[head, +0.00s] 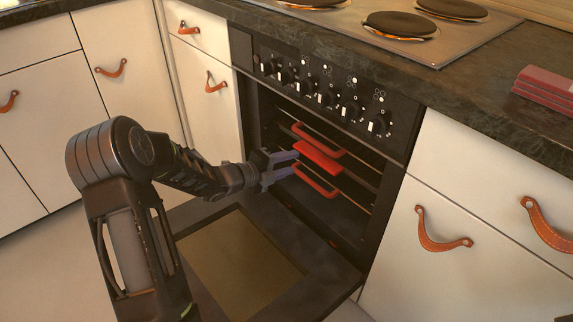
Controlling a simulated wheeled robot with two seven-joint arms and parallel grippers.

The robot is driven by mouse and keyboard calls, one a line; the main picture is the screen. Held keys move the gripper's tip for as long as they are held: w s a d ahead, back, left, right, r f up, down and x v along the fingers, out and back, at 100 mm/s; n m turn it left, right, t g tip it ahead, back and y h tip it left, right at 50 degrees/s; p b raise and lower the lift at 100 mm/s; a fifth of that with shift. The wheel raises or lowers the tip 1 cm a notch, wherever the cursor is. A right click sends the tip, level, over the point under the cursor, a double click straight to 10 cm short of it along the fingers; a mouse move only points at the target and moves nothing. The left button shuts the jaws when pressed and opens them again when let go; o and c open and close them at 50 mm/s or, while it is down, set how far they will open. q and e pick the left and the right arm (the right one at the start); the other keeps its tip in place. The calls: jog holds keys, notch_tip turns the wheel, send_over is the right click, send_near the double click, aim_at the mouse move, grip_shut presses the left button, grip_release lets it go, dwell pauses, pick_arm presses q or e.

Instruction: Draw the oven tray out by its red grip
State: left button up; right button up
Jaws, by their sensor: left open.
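The oven (245,95) stands open, its door (240,262) folded down in front. Inside, red parts show at the rack fronts: an upper red bar (325,146), a flat red grip (318,157) just below it, and a lower red bar (316,183). The flat grip seems to belong to the oven tray, whose dark body is hard to make out in the shade. My left gripper (296,164) is open at the oven mouth, its fingertips pointing right, just left of the flat grip. I cannot tell whether they touch it. My right gripper is not in view.
A row of knobs (328,97) lies above the opening, under the dark worktop (455,85) with its hob (400,28). White drawers with leather pulls (440,232) flank the oven. The lowered door lies beneath my left forearm. Red books (548,88) lie at right.

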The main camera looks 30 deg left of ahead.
aim_at(310, 158)
pick_arm(q)
jog(key=b+x, duration=0.2)
jog(key=x, duration=0.4)
jog(key=shift+w+d+f, duration=0.15)
jog(key=shift+w+f, duration=0.05)
jog(key=shift+f, duration=0.05)
jog(key=shift+w+d, duration=0.1)
jog(key=shift+w, duration=0.3)
grip_shut()
dwell(0.9)
